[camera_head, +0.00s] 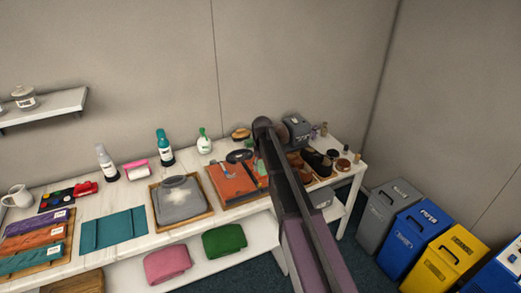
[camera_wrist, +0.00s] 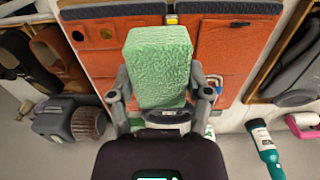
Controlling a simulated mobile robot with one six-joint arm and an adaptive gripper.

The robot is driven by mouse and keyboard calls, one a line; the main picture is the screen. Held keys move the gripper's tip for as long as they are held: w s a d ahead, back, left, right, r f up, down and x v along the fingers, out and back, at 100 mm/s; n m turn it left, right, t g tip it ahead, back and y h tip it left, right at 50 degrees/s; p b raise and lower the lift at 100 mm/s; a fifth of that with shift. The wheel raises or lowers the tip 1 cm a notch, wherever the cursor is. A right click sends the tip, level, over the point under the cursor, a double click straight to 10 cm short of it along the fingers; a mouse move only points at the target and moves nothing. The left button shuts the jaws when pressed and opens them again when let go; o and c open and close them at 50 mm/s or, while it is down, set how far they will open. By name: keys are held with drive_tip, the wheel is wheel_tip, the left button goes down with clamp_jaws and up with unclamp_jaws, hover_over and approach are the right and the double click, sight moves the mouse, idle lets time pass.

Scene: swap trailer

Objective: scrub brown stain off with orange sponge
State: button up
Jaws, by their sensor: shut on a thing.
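My gripper (camera_wrist: 160,76) is shut on a light green, rough-surfaced sponge-like block (camera_wrist: 158,50), with one finger on each side. No orange sponge shows in my grip. In the head view, the green block (camera_head: 262,169) is partly hidden by my arm. An orange cloth or leather piece (camera_head: 232,183) lies on a wooden tray, and it fills the wrist view (camera_wrist: 220,52) behind the block. Small dark spots show on it, but I cannot tell whether one is the brown stain. Whether the block touches the orange piece is unclear.
A grey shirt (camera_head: 180,197) with a pale patch lies on a tray left of the orange piece. Shoes (camera_head: 318,161) sit at the right. Bottles (camera_head: 165,148) stand along the back. Bins (camera_head: 389,208) stand right of the table. A teal cloth (camera_head: 113,230) lies further left.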

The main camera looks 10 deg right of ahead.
drive_tip(key=shift+s, duration=0.1)
idle(0.4)
drive_tip(key=shift+d, duration=0.6)
